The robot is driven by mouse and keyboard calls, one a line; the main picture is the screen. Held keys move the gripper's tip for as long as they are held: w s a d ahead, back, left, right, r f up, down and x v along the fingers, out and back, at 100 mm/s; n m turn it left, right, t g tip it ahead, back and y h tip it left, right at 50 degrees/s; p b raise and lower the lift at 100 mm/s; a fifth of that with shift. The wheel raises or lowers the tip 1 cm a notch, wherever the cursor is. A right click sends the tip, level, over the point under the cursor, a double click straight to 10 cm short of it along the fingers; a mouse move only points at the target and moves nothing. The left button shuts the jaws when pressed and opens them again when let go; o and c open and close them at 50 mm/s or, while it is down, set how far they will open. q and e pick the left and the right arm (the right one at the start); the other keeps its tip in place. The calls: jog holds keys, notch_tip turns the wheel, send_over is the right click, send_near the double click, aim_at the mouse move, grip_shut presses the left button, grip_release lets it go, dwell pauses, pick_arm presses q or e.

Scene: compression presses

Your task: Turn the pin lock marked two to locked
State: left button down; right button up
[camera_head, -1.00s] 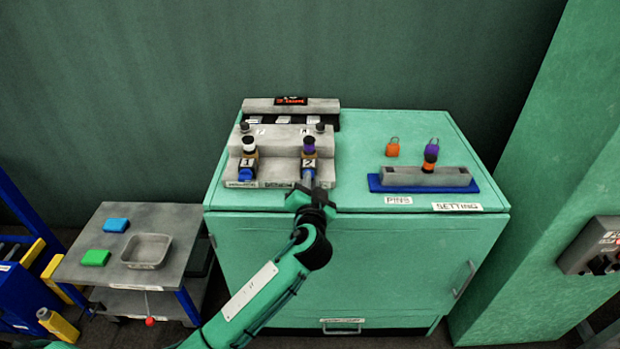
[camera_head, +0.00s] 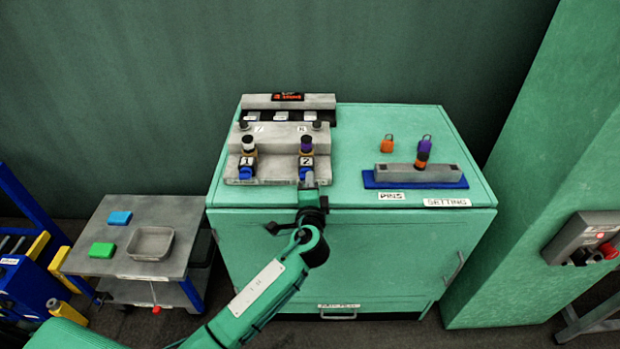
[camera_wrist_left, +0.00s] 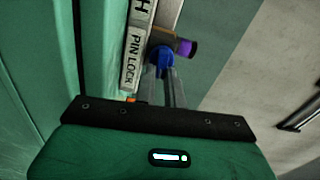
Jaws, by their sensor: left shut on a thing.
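The pin lock marked two (camera_head: 306,161) is on the right side of the grey press block (camera_head: 275,170). It has a purple-topped pin (camera_head: 306,143) above it and a blue lever low at its front. My left gripper (camera_head: 308,180) reaches it from the front and is shut on the blue lever. In the left wrist view the fingers (camera_wrist_left: 170,85) meet the blue lever (camera_wrist_left: 160,58), beside the purple pin end (camera_wrist_left: 187,48) and a PIN LOCK label (camera_wrist_left: 132,60). The fingers hide part of the lever. My right gripper is not in view.
The pin lock marked one (camera_head: 247,162), with a white-topped pin, stands close on the left. A low side table (camera_head: 100,262) holds a tray and two blocks.

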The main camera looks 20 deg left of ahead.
pick_arm(q)
jog(key=shift+m, duration=0.7)
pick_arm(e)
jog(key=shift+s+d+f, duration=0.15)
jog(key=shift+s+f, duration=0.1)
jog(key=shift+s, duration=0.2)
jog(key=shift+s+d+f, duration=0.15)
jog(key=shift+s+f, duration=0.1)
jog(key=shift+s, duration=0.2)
pick_arm(q)
jog(key=c, duration=1.5)
grip_release()
jog(key=shift+f, duration=0.1)
jog(key=shift+s+d, duration=0.2)
jog(key=shift+s, duration=0.25)
jog(key=b+v, duration=0.1)
jog(key=v, duration=1.2)
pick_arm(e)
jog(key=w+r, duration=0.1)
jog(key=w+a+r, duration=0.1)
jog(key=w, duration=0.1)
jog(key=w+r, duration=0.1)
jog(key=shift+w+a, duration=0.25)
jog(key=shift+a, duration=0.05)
pick_arm(q)
jog(key=shift+w, duration=0.1)
